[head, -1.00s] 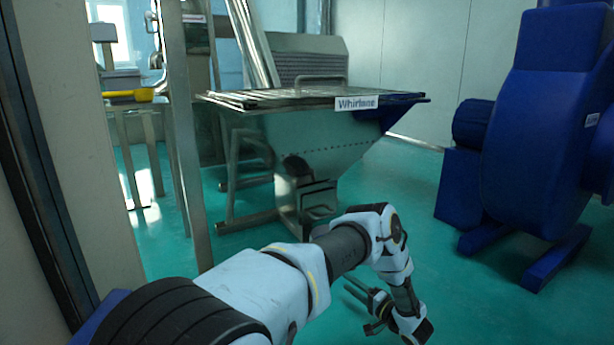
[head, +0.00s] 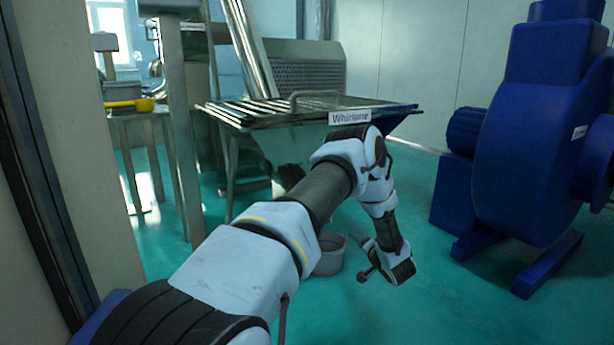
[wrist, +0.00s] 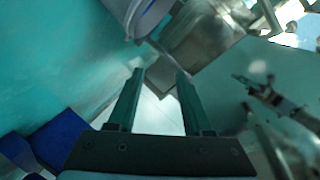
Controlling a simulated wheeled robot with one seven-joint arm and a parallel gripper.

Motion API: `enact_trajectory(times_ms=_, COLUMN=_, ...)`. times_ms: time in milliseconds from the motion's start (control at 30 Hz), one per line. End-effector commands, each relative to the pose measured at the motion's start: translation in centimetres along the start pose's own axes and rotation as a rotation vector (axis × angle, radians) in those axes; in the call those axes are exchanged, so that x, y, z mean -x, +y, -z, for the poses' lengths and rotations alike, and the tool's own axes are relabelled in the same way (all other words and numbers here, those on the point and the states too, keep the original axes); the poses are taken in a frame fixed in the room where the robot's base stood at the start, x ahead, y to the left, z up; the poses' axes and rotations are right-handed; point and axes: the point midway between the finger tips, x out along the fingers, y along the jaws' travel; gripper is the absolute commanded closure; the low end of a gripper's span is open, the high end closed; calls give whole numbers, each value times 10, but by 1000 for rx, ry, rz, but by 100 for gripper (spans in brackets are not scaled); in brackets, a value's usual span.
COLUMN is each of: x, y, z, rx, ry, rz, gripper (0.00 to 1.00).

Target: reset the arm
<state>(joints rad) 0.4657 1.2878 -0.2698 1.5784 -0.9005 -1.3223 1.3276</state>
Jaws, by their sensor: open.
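My gripper (head: 368,262) is at the end of my arm, low over the green floor in front of the sieve and to the right of a grey bucket (head: 330,254). In the wrist view my gripper (wrist: 160,76) shows two parallel fingers spread apart with nothing between them. The vibrating sieve (head: 270,112), a metal table with a handle on its lid and a sign on its front edge, stands behind my arm. My arm hides much of its lower part.
A large blue machine (head: 558,150) stands at the right. A metal post (head: 180,130) and a beige wall edge (head: 75,120) are at the left. A yellow scoop (head: 143,104) lies on a side table at the back left. Open floor lies between my gripper and the blue machine.

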Motion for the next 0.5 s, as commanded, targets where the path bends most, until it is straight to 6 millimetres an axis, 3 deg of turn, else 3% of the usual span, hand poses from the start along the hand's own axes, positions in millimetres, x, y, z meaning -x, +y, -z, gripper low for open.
enact_trajectory(times_ms=33, x=0, y=-28, z=23, rx=46, ry=22, rz=-50, gripper=50)
enact_trajectory(times_ms=100, x=2, y=-55, z=45, rx=114, ry=46, rz=-144, gripper=50)
enact_trajectory(times_ms=233, x=17, y=-103, z=71, rx=215, ry=50, rz=-321, gripper=50)
enact_trajectory(times_ms=367, x=43, y=-154, z=78, rx=293, ry=-2, rz=-482, gripper=50)
enact_trajectory(times_ms=500, x=85, y=-211, z=66, rx=355, ry=-114, rz=-628, gripper=50)
